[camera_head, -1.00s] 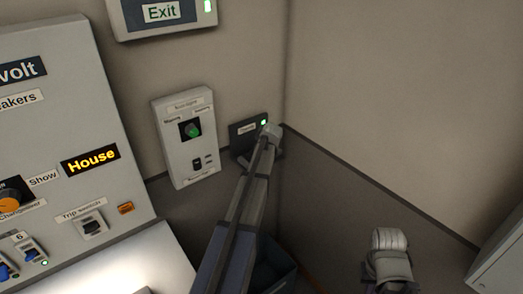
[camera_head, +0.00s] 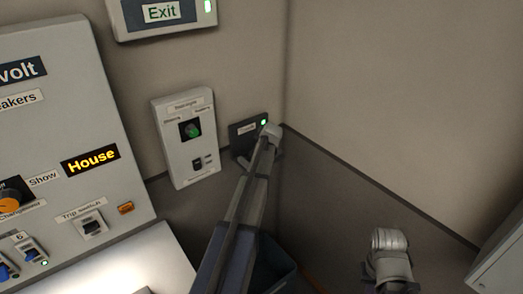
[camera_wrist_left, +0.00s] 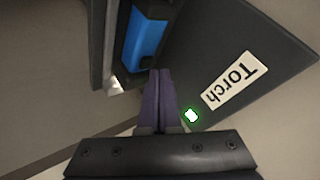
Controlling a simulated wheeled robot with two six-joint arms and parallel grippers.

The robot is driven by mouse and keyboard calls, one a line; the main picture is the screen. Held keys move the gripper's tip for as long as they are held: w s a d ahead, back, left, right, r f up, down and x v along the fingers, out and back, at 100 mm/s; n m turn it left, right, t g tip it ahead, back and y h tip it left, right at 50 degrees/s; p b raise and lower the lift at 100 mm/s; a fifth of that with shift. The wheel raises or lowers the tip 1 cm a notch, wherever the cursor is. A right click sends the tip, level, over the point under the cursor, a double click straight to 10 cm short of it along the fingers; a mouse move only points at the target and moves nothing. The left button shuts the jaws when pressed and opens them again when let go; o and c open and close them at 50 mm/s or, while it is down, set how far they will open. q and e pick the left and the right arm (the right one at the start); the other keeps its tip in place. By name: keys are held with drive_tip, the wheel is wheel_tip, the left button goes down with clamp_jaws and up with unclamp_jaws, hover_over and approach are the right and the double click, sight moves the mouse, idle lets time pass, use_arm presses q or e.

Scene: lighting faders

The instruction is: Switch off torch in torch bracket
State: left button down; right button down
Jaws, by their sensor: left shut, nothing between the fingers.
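The torch bracket is a dark plate (camera_head: 241,130) on the wall near the corner, with a green light lit at its upper right. My left arm reaches up to it and hides its lower part in the head view. In the left wrist view the plate (camera_wrist_left: 274,38) carries a "Torch" label (camera_wrist_left: 235,82) and a lit green light (camera_wrist_left: 191,115). A blue torch (camera_wrist_left: 148,40) sits in the bracket. My left gripper (camera_wrist_left: 160,72) is shut and empty, its fingertips close beside the torch's lower end; I cannot tell if they touch.
A grey box with a green knob (camera_head: 193,131) is on the wall left of the bracket. A large panel (camera_head: 110,100) with breakers fills the left. A dark bin (camera_head: 275,262) stands below. The right wall is bare.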

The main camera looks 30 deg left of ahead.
use_arm(q)
drive_tip(key=shift+f, duration=0.1)
drive_tip(key=shift+f+b, duration=0.35)
drive_tip(key=shift+b, duration=0.1)
drive_tip(key=shift+f, duration=0.15)
idle(0.5)
drive_tip(key=shift+r, duration=0.2)
drive_tip(key=shift+r+p, duration=0.45)
drive_tip(key=shift+p, duration=0.05)
drive_tip(key=shift+r, duration=0.1)
wheel_tip(320, 180, up, 6)
drive_tip(key=p, duration=0.6)
